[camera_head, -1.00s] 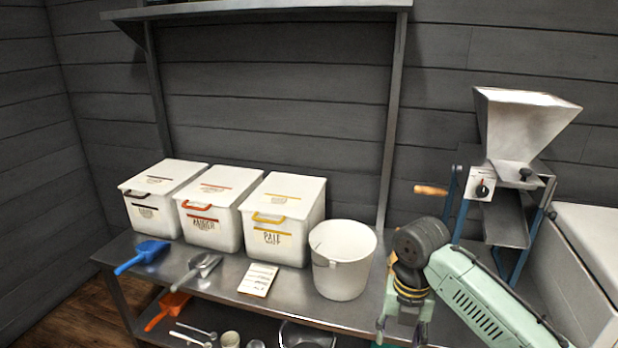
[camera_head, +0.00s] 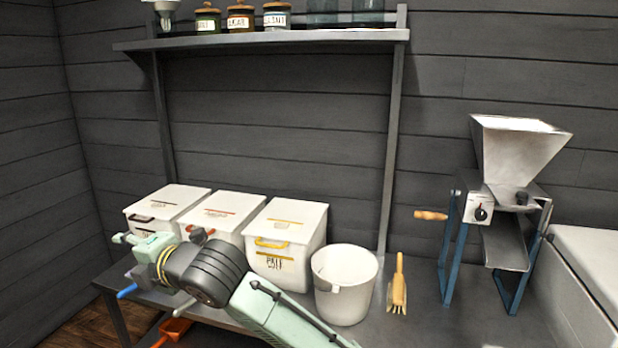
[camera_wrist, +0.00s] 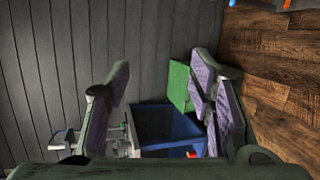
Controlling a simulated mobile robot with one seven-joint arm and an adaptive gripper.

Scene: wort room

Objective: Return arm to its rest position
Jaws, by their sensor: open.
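My gripper (camera_head: 124,239) is at the left in the head view, in front of the white lidded bins and above the table's left part. In the wrist view its two padded fingers (camera_wrist: 162,85) stand wide apart with nothing held between them. My arm reaches across from the lower middle of the head view to the left. It hides the lower fronts of the left and middle bins and most of the blue scoop (camera_head: 127,291).
The pale malt bin (camera_head: 300,225), white bucket (camera_head: 345,290) and wooden brush (camera_head: 398,285) stand on the steel table. The mill (camera_head: 505,210) is at right. A shelf (camera_head: 270,38) with jars hangs above. The wrist view shows a blue container (camera_wrist: 165,122) and wooden floor (camera_wrist: 265,65).

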